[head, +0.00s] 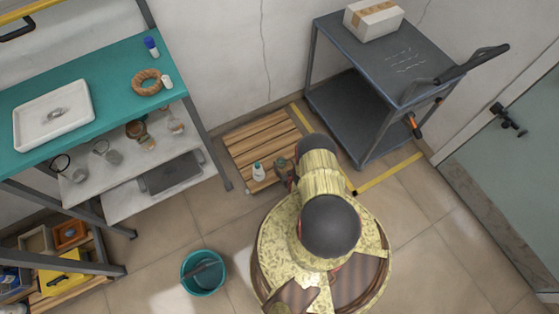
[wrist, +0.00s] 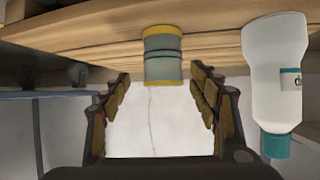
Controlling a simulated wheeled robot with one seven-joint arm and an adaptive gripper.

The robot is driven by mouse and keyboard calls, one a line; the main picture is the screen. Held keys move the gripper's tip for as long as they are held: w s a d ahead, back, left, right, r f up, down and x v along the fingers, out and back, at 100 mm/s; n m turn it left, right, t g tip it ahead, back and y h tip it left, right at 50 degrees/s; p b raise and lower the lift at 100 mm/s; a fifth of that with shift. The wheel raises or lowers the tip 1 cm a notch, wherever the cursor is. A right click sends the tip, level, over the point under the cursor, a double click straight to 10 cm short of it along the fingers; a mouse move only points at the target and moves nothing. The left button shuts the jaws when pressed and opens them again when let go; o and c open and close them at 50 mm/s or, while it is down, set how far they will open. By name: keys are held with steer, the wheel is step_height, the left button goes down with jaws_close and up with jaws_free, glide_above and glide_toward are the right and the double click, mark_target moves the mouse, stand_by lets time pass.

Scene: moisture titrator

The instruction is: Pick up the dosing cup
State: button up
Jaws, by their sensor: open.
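A grey cylinder with yellow bands at both ends (wrist: 162,60), which I take for the dosing cup, is at the wooden slatted platform (wrist: 90,30). In the wrist view it appears upside down between the fingertips of my gripper (wrist: 158,78), with a gap on each side. My gripper is open and empty. In the head view the grey-green cup (head: 281,162) shows small at the platform's front edge, and my gripper (head: 288,174) is partly hidden by my arm. I cannot tell how far the fingers reach past the cup.
A white bottle with a teal cap (wrist: 274,70) stands close beside the cup; it also shows in the head view (head: 258,171). A teal bench (head: 100,75) is at left, a grey trolley (head: 360,100) at upper right, and a teal bucket (head: 204,285) on the floor.

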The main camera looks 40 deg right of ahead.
mark_target(279, 159)
steer(key=b+x, duration=0.1)
steer(key=x, duration=0.1)
steer(key=b+x, duration=0.1)
steer(key=x, duration=0.1)
steer(key=b+x, duration=0.2)
steer(key=x, duration=0.1)
steer(key=shift+w+a+f, duration=0.1)
steer(key=shift+a+f, duration=0.15)
steer(key=shift+f, duration=0.05)
steer(key=shift+w+d+f, duration=0.1)
steer(key=shift+w+d, duration=0.1)
steer(key=shift+w, duration=0.15)
steer(key=shift+c, duration=1.1)
steer(key=c, duration=1.1)
steer(key=shift+c, duration=1)
